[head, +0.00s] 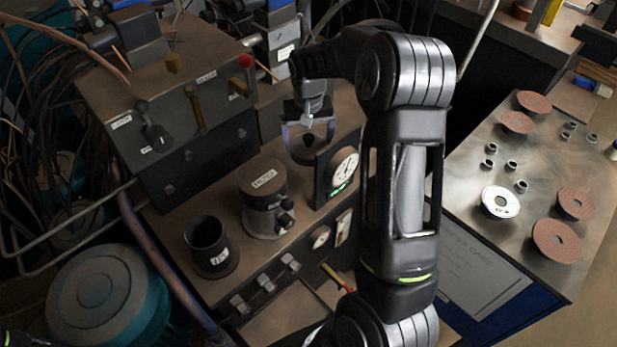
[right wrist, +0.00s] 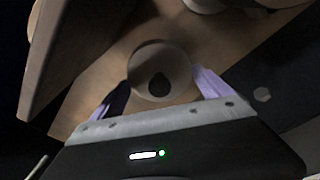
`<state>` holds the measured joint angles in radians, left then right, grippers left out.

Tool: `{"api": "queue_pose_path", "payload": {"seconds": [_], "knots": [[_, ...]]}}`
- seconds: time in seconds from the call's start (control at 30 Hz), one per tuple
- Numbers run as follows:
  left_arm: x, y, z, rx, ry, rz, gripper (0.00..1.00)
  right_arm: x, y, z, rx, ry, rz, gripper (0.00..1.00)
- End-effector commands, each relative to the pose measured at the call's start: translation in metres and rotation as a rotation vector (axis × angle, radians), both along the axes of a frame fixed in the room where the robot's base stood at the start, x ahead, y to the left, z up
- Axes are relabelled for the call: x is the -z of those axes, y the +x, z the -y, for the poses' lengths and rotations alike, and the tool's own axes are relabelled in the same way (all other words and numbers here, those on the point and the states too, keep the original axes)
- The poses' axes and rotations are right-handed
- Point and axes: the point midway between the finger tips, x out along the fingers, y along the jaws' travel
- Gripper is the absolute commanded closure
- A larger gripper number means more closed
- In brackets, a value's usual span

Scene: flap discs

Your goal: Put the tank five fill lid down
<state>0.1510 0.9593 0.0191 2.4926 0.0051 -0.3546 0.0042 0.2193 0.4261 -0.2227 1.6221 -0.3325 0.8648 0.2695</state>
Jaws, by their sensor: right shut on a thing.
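My right gripper (head: 308,138) points down over the back of the bench, behind the dial gauge. It is shut on a round dark lid (head: 306,154) with a knob. In the right wrist view the lid (right wrist: 160,62) sits between the two pale purple fingertips (right wrist: 160,88), its dark knob toward me. I cannot tell whether the lid touches the bench. An open dark cylinder (head: 209,244), with a label that seems to read T5, stands at the bench's front left, its mouth uncovered. My left gripper is not in view.
A labelled cylinder with a side valve (head: 265,195) stands right of the open one. The dial gauge (head: 337,172) stands close in front of my right gripper. A control box (head: 175,75) with levers is behind. Flap discs (head: 557,240) lie on the right table.

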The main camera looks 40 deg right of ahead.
Motion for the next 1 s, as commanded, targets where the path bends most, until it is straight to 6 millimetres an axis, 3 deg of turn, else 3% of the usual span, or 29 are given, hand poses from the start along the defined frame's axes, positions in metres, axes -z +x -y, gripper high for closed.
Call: {"api": "queue_pose_path", "payload": {"seconds": [0.17, 0.4, 0.5, 0.83, 1.0], "knots": [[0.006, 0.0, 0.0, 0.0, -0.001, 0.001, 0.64, 0.008, 0.0, 0.0, 0.0, 0.0, 0.0, 0.54], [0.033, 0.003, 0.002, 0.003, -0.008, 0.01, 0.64, 0.052, 0.0, 0.0, 0.0, 0.0, -0.001, 0.54], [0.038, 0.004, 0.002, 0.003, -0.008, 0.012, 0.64, 0.062, 0.0, 0.0, 0.0, 0.0, 0.001, 0.54], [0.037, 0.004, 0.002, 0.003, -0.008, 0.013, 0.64, 0.062, 0.0, 0.0, 0.0, 0.0, 0.001, 0.54], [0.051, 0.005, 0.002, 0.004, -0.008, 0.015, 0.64, 0.083, 0.0, 0.0, 0.0, 0.0, -0.001, 0.54]]}}
